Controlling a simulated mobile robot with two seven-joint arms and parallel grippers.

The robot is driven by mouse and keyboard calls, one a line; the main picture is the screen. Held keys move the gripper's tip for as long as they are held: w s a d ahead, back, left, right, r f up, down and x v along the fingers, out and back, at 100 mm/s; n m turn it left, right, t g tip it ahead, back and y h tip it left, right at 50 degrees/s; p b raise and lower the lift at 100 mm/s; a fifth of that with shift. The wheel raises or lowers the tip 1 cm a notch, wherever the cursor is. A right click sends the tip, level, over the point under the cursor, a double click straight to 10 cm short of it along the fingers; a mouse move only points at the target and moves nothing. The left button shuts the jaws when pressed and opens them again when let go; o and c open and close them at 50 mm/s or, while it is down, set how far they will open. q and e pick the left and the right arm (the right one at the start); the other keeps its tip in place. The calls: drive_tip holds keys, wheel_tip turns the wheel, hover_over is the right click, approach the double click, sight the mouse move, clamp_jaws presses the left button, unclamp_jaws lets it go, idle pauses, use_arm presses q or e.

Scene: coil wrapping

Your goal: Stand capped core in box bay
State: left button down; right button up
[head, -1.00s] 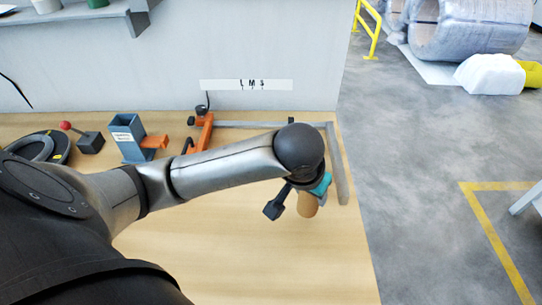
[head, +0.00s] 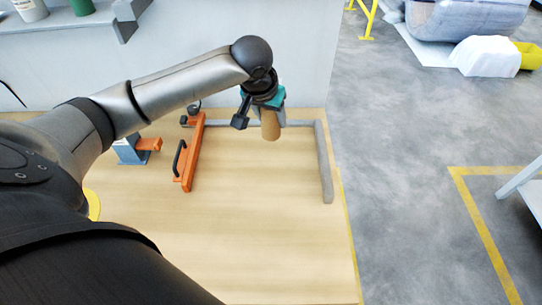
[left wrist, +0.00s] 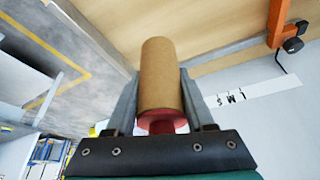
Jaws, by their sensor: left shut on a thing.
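The brown cardboard core (head: 270,126) is held by my left gripper (head: 265,106) above the back of the wooden table, and its lower end points down. In the left wrist view, the core (left wrist: 162,75) sits between the two grey fingers, and a red cap (left wrist: 160,122) shows at its end nearest the gripper's palm. The gripper is shut on the core. I cannot make out a box bay in either view. My right gripper is not in view.
A grey angled rail (head: 325,165) runs along the table's back right. An orange bar with a black handle (head: 189,152) lies left of it, near a blue stand (head: 129,150). The front middle of the table is clear. Floor lies beyond the right edge.

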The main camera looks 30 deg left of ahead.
use_arm(q)
wheel_tip(320, 180, down, 13)
drive_tip(key=shift+f+b, duration=0.2)
drive_tip(key=shift+b, duration=0.85)
drive_tip(key=shift+f, duration=0.1)
drive_tip(key=shift+c, duration=1.3)
unclamp_jaws()
drive_tip(key=p+v, duration=0.2)
drive_tip(key=v, duration=1)
drive_tip(key=shift+p, duration=0.35)
drive_tip(key=shift+d, duration=0.1)
